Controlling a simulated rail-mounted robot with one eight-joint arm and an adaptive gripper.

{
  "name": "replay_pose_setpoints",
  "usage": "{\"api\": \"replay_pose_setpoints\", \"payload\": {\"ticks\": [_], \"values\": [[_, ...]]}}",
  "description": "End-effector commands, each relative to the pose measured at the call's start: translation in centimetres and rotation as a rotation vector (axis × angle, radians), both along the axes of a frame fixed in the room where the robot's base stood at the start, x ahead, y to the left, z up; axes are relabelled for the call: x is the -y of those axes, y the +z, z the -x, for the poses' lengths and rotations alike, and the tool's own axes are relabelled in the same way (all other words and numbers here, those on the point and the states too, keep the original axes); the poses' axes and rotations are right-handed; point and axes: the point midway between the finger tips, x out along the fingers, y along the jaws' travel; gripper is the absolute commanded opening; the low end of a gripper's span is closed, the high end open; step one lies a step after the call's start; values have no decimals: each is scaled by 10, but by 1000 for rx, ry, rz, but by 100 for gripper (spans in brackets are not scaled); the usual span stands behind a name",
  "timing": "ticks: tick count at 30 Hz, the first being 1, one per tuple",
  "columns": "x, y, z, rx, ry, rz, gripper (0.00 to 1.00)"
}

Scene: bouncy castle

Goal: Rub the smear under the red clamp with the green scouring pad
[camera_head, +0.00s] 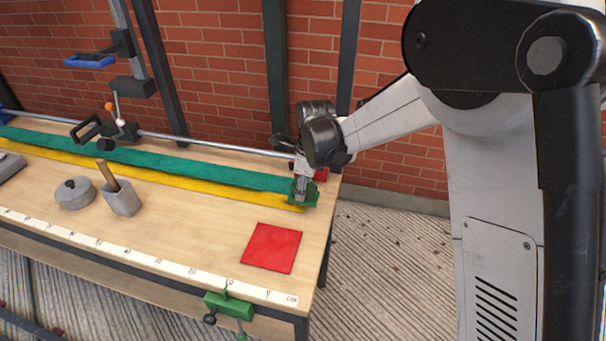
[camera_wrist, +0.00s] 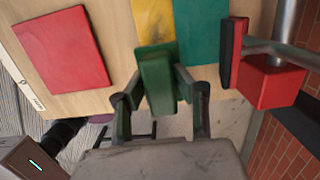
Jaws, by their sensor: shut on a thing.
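The green scouring pad (camera_wrist: 157,82) is a dark green block between the fingers of my gripper (camera_wrist: 160,98) in the wrist view. My gripper (camera_head: 301,184) is shut on it. In the head view the pad (camera_head: 303,194) is over the right end of the bench, by the ends of the strips. I cannot tell whether it touches the surface. The red clamp (camera_wrist: 268,82) is to the right of the pad in the wrist view. In the head view the red clamp (camera_head: 321,174) shows just behind my gripper, partly hidden. I cannot make out the smear.
The wooden bench (camera_head: 200,225) bears a teal strip (camera_head: 200,172), a yellow strip (camera_head: 170,179) and a red square (camera_head: 271,247). A green clamp (camera_head: 229,303) grips the front edge. A grey pot (camera_head: 123,199) stands left. A metal rail (camera_head: 210,144) runs along the back.

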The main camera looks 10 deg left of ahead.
Motion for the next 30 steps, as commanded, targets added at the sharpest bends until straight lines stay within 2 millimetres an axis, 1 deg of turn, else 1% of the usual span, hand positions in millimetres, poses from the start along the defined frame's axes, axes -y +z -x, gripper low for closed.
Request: {"api": "replay_pose_setpoints", "payload": {"ticks": [1,6,15,30], "values": [[1,7,0,0,-2,0,6],[3,22,-1,1,-4,0,6],[5,46,-3,0,-9,0,6],[6,47,-3,0,-9,0,6]]}}
